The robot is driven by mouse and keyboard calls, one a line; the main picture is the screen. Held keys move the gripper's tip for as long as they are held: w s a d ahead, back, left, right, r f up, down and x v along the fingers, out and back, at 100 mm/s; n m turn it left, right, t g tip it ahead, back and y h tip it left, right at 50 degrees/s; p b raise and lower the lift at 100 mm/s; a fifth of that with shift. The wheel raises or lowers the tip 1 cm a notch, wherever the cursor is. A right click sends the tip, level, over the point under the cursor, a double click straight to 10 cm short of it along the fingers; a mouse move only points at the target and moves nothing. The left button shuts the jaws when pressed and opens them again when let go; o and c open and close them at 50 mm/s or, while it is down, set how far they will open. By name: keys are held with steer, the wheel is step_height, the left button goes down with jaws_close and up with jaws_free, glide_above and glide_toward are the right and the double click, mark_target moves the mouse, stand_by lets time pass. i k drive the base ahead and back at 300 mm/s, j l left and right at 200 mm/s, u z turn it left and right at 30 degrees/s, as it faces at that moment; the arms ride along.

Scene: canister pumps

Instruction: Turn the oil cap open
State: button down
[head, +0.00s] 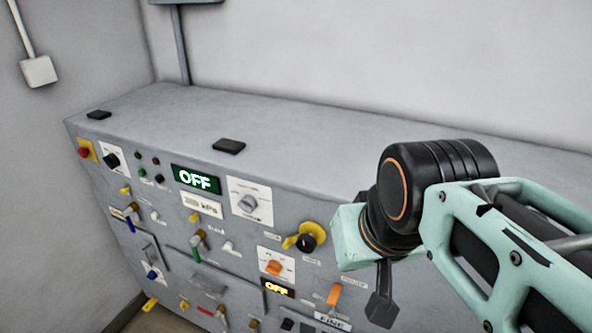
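No part in the head view can be surely told as the oil cap; most labels are too small to read. A round black knob with a yellow handle-like piece (307,238) is on the sloping front of the grey console. My gripper (380,312) is a dark shape hanging below my wrist, in front of the console's right part. It appears to the right of and below the black and yellow knob, apart from it in the picture. Its fingers are seen edge-on, so its opening is not clear. My arm hides the console's right end.
The grey console (160,115) carries several knobs, switches and levers, a lit green OFF display (196,179) and a yellow one (277,287). Two black blocks lie on its flat top. A wall box (38,71) hangs at the left. The console top is mostly clear.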

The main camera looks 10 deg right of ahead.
mark_target(184, 305)
steer(key=l+z, duration=0.1)
steer(key=u, duration=1.2)
steer(key=z, duration=1.1)
steer(key=k+j+u, duration=0.1)
steer(key=j+u, duration=0.15)
steer(key=u, duration=0.2)
steer(key=j+u, duration=0.3)
steer(key=u, duration=0.15)
steer(key=i+j, duration=0.15)
steer(key=j, duration=0.15)
steer(key=i+j, duration=0.3)
steer(key=j, duration=0.25)
steer(key=z, duration=0.05)
